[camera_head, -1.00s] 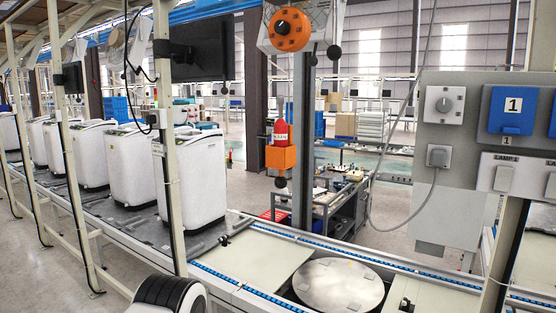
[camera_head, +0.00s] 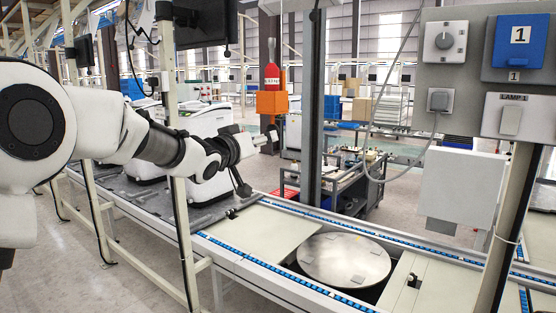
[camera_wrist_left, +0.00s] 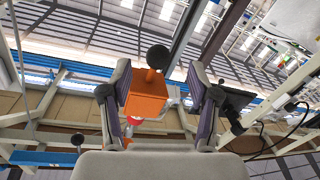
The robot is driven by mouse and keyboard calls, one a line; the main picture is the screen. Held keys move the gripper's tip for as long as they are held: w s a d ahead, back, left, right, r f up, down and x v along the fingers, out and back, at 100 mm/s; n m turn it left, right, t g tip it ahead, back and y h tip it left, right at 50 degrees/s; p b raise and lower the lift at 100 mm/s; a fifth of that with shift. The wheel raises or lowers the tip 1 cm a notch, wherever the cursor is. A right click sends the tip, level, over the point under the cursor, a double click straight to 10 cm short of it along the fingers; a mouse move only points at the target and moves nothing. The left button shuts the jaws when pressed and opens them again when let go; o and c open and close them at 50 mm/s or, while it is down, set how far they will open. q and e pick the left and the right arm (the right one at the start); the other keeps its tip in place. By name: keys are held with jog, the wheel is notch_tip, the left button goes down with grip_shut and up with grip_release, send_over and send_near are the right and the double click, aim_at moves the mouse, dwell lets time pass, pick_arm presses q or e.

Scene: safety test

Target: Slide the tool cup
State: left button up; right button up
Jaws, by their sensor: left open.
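The tool cup appears to be the orange box (camera_head: 271,103) hanging beside the grey post, with a red bottle (camera_head: 272,77) standing in it and a black ball (camera_head: 272,131) below it. My left gripper (camera_head: 257,163) reaches in from the left, open, just below and left of the box. In the left wrist view the orange box (camera_wrist_left: 147,93) and its black ball (camera_wrist_left: 158,56) show in the gap between the two open fingers (camera_wrist_left: 158,88). I cannot tell whether a finger touches the box. My right gripper is not in view.
A grey post (camera_head: 312,120) stands right of the box. Below runs a conveyor with a round metal plate (camera_head: 344,260). White machines (camera_head: 208,125) stand on the line behind my arm. A switch panel (camera_head: 475,80) fills the right. A beige frame post (camera_head: 182,230) stands near my arm.

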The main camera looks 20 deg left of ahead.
aim_at(272, 130)
pick_arm(q)
notch_tip(272, 130, up, 2)
jog(key=shift+r+p, duration=0.1)
jog(key=shift+p, duration=0.45)
jog(key=p+x, duration=0.1)
jog(key=x, duration=0.1)
jog(key=p+x, duration=0.1)
jog(key=x, duration=0.2)
jog(key=p+x, duration=0.1)
jog(key=x, duration=0.1)
jog(key=shift+w+a+f, duration=0.1)
jog(key=shift+w+f, duration=0.2)
jog(key=shift+s, duration=0.15)
jog(key=shift+a, duration=0.1)
jog(key=shift+c, duration=0.7)
jog(key=shift+f, duration=0.1)
grip_shut()
